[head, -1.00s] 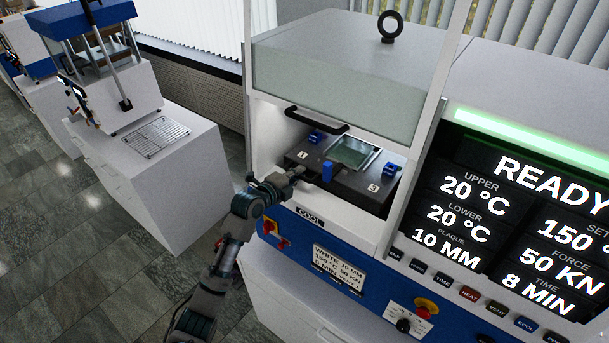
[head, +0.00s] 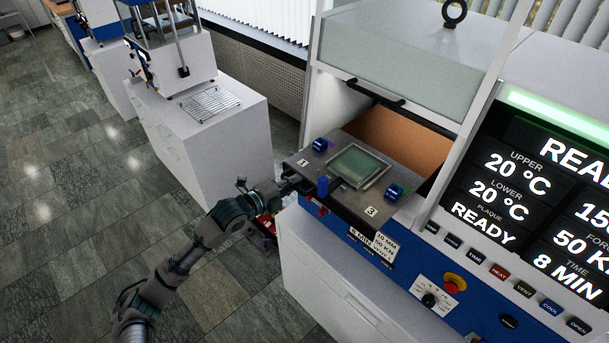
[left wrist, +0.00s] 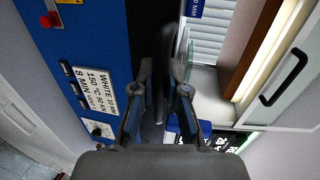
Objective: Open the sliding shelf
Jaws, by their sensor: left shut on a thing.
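The sliding shelf (head: 345,201) is a dark grey plate standing out from the front of the press. It carries a square framed plate (head: 358,166), blue blocks and the labels 1 and 3. My left gripper (head: 288,186) is at the shelf's front left edge in the head view. In the left wrist view its two fingers (left wrist: 164,92) are closed around a dark part (left wrist: 166,58) at the shelf's front; its exact shape is hard to see. My right gripper is in neither view.
The press opening (head: 400,137) behind the shelf is open under a pale guard (head: 390,65) with a black handle (head: 372,97). A screen (head: 530,190) and a row of buttons are at right. White cabinets stand at left, with open tiled floor (head: 70,230) before them.

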